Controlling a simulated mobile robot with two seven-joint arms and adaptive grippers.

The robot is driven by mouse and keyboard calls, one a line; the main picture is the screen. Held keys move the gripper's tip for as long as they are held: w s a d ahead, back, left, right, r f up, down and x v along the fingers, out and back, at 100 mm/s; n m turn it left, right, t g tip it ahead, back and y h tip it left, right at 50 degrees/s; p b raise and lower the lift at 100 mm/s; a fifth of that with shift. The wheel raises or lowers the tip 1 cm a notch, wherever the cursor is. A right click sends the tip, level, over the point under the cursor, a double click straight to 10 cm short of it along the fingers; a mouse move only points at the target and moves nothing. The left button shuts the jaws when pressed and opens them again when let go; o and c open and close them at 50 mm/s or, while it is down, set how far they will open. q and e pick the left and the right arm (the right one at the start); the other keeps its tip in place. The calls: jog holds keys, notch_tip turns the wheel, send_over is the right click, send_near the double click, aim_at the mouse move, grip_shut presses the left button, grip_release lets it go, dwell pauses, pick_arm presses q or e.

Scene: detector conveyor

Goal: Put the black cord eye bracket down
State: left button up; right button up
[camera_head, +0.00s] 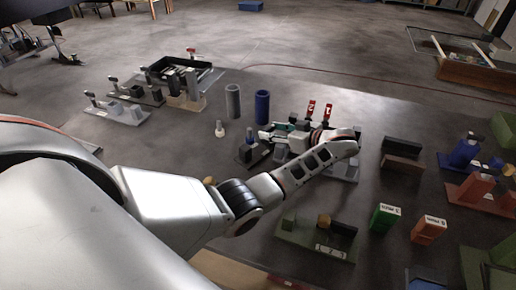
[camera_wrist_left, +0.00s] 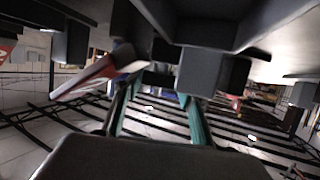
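My left arm reaches across the head view, and its gripper (camera_head: 276,132) is low among the parts of a grey bench fixture (camera_head: 343,171). In the left wrist view the two teal fingers (camera_wrist_left: 158,98) stand apart, with a dark piece (camera_wrist_left: 158,78) near their tips. That piece may be the black cord eye bracket, but its shape is unclear. I cannot tell whether the fingers press on it. Dark blocks (camera_wrist_left: 220,75) hang close by the fingertips. My right gripper is not in view.
A grey cylinder (camera_head: 233,101) and a blue cylinder (camera_head: 262,106) stand behind the gripper. Two red tags (camera_head: 328,112) rise beside it. A dark block (camera_head: 250,152) is left of the hand. Green and orange boxes (camera_head: 428,230) stand at the front right.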

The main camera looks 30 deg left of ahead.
pick_arm(q)
grip_shut()
jog(key=shift+r, duration=0.15)
